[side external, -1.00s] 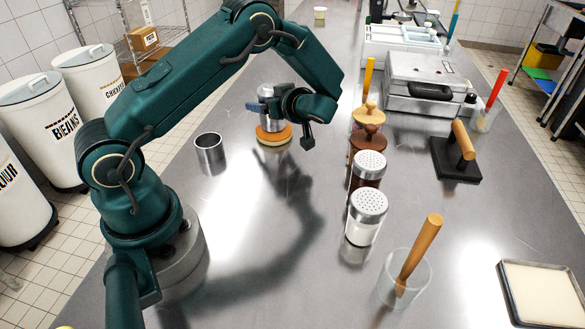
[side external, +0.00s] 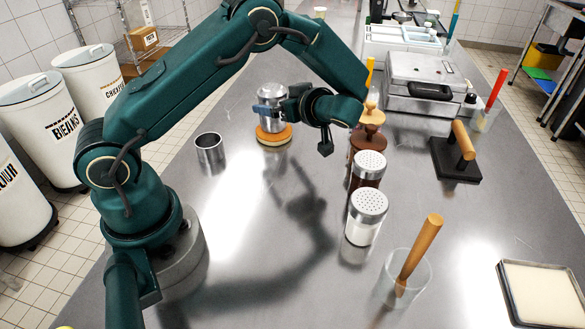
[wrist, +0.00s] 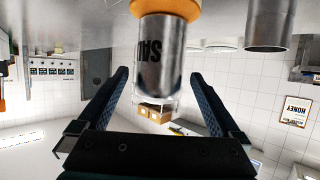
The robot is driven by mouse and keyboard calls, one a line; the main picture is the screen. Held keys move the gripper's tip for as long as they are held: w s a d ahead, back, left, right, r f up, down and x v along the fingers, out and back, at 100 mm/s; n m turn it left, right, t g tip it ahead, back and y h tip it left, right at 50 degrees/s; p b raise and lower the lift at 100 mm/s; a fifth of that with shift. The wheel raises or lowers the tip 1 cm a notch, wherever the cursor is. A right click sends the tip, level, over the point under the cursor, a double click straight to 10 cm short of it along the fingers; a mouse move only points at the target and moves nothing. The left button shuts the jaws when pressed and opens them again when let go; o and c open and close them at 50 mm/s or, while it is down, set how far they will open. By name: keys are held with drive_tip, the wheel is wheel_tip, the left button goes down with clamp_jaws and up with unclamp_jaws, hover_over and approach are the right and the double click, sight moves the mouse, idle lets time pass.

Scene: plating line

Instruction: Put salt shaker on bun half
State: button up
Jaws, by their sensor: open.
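The silver salt shaker (side external: 273,97) stands upright on the orange-brown bun half (side external: 274,138) on the steel counter. In the wrist view, which is upside down, the shaker (wrist: 162,55) shows dark lettering that reads "SAL", and the bun half (wrist: 180,8) is at the top edge. My gripper (side external: 263,109) is open at the shaker's right side. In the wrist view the fingers of my gripper (wrist: 158,74) lie on either side of the shaker with gaps showing, and the shaker is near the fingertips. Part of the shaker is hidden behind my gripper in the side view.
A metal cup (side external: 209,153) stands left of the bun half. To the right are a brown-lidded jar (side external: 368,138), a red-brown shaker (side external: 368,168), a white-filled shaker (side external: 365,218), and a glass (side external: 405,280) with a wooden-handled tool.

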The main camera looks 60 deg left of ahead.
drive_tip(key=s+d+r+m+t+h, duration=0.2)
drive_tip(key=s+d+r+m+h, duration=0.2)
drive_tip(key=s+d+m+h, duration=0.2)
drive_tip(key=s+d+r+m+t+h, duration=0.3)
drive_tip(key=s+d+m+h, duration=0.4)
drive_tip(key=s+d+m, duration=0.3)
drive_tip(key=shift+d+r+m+t, duration=0.3)
drive_tip(key=shift+d+r+m, duration=0.4)
drive_tip(key=shift+d+m, duration=0.35)
